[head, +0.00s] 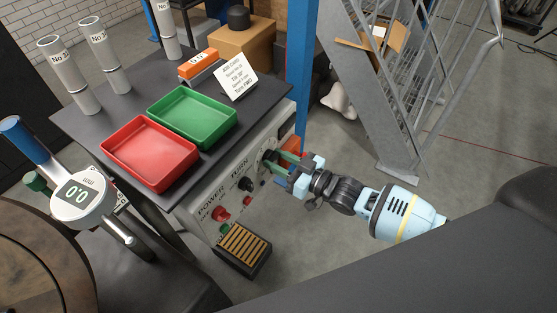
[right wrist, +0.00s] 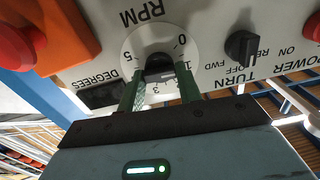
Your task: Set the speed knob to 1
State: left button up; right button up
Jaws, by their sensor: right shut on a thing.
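The speed knob (right wrist: 159,66) is a dark knob on a round white dial (right wrist: 150,42) marked RPM, with figures 0 to 5 around it. The wrist view shows the panel upside down. My right gripper (right wrist: 160,82) is shut on the knob, with one green finger on each side. The figure 1 lies just right of the knob in that view; where the pointer stands I cannot tell. In the head view the dial (head: 267,147) is at the panel's far end, partly hidden by my right gripper (head: 277,158). My left gripper is not in view.
The TURN switch (right wrist: 241,46) is beside the dial, and an orange box with a red button (right wrist: 22,45) is on the other side. A red tray (head: 150,150) and a green tray (head: 193,115) sit on the table above. A metal staircase (head: 375,90) stands right.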

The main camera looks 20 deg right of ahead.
jog(key=shift+m, duration=1)
jog(key=o, duration=1)
jog(key=shift+s+d, duration=0.1)
jog(key=v, duration=0.7)
jog(key=shift+s+d, duration=0.2)
jog(key=shift+s, duration=0.05)
